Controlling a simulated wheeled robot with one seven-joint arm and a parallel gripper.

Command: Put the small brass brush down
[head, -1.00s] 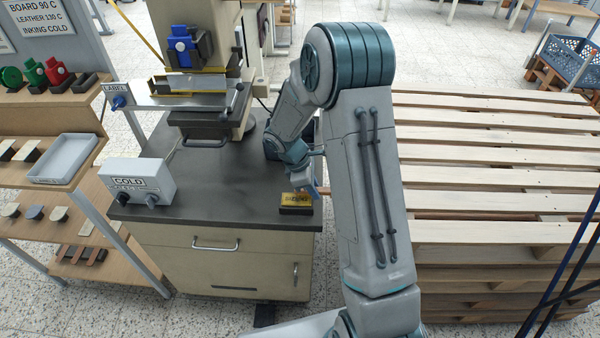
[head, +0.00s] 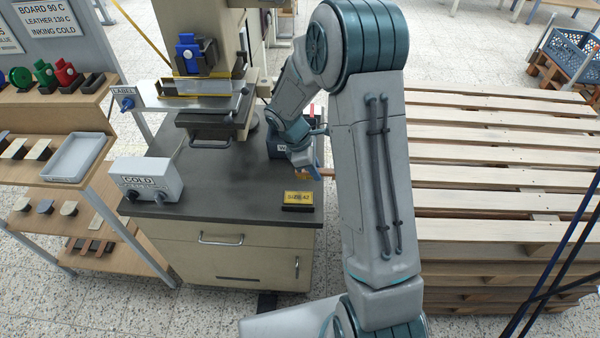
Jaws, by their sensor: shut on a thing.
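The stamping press (head: 205,95) and the COLD control box (head: 147,180) are to the left. Wooden pallets (head: 490,170) are stacked at right.

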